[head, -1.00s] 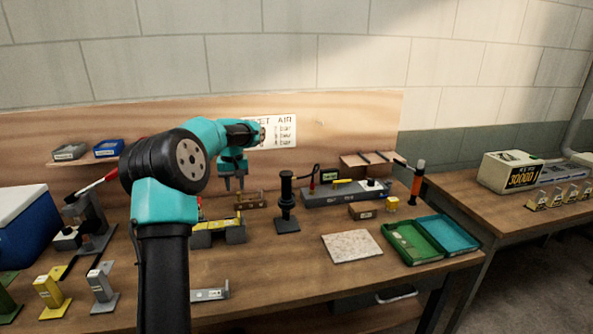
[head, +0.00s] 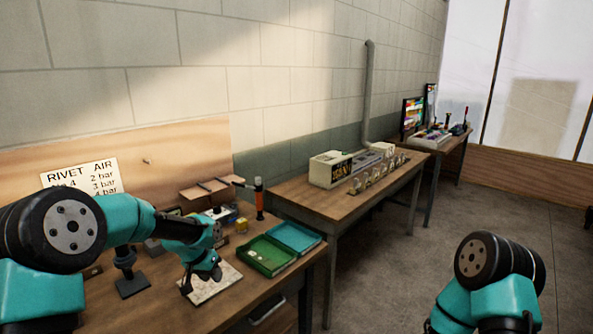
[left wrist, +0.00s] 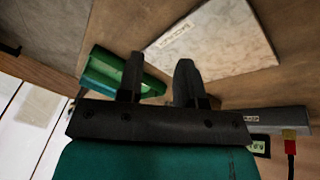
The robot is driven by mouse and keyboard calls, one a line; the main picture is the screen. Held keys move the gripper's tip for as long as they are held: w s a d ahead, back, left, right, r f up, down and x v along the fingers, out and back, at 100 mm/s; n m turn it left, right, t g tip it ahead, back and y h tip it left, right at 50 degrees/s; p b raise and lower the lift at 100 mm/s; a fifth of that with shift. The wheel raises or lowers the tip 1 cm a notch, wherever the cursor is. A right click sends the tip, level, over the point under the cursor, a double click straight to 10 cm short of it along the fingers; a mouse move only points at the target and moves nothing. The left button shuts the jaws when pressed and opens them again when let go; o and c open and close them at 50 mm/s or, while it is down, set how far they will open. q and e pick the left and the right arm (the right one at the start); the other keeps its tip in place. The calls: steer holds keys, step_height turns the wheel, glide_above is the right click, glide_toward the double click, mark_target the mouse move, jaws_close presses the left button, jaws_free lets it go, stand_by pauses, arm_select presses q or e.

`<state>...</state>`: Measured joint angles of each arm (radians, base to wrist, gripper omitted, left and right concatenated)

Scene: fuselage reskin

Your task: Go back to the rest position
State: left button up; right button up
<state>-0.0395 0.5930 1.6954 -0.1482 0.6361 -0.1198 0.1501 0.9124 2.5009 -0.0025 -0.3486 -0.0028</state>
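My left gripper (head: 201,284) hangs over the bench near the pale speckled slab (head: 222,283), with its arm coming in from the left. In the left wrist view the two dark fingers (left wrist: 160,80) stand apart with nothing between them, and the slab (left wrist: 215,42) lies beyond them, apart from the fingertips as far as I can tell. A part of my right arm (head: 500,265) shows at the lower right, over the floor side. My right gripper is out of view.
A green tray (head: 262,256) and a blue tray (head: 294,237) sit at the bench's right end. A black stand (head: 130,282) is left of the gripper.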

arm_select(q)
steer(key=s+d+f+m+h, duration=0.1)
steer(key=s+d+f+m, duration=0.1)
steer(key=s+d+f, duration=0.35)
steer(key=s+d+f+m, duration=0.25)
steer(key=d+f, duration=0.35)
steer(key=d, duration=0.4)
steer(key=s+a+f+n, duration=0.3)
steer(key=s+a+f, duration=0.1)
steer(key=s, duration=0.4)
steer(key=s+a+f+n+g, duration=0.1)
steer(key=s+a+f+n, duration=0.2)
steer(key=s+f, duration=0.4)
steer(key=s+a+f+n, duration=0.3)
steer(key=s+a+f, duration=0.2)
steer(key=s, duration=0.4)
steer(key=shift+a+f+g, duration=0.25)
steer(key=shift+f+g, duration=0.05)
steer(key=shift+f, duration=0.1)
steer(key=shift+o, duration=0.2)
